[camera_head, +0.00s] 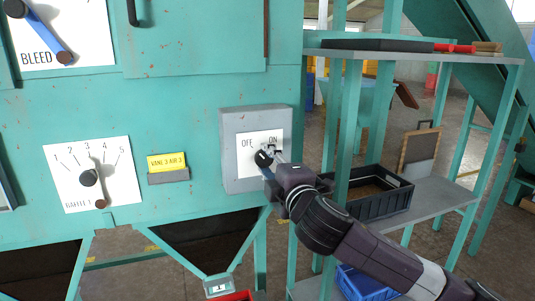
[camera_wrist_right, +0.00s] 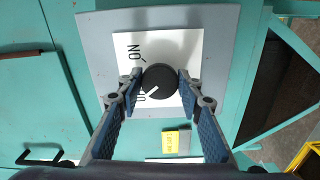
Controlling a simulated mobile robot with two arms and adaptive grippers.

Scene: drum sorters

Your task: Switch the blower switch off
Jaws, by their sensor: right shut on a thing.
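The blower switch is a grey box (camera_head: 228,150) on the teal machine wall, with a white plate marked OFF and ON and a round black knob (camera_head: 263,158). The label naming it is not readable. My right gripper (camera_head: 269,157) is at the knob. In the right wrist view my right gripper (camera_wrist_right: 160,88) has its two blue-padded fingers on either side of the black knob (camera_wrist_right: 162,78), shut on it. A white mark on the knob points to the lower left there, toward the partly hidden OFF lettering. My left gripper is not in view.
A baffle dial (camera_head: 88,178) and a yellow tag (camera_head: 166,162) are left of the switch. A blue bleed lever (camera_head: 45,38) is at top left. A shelf rack (camera_head: 345,115) with a black crate (camera_head: 386,200) stands close on the right, behind my right arm.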

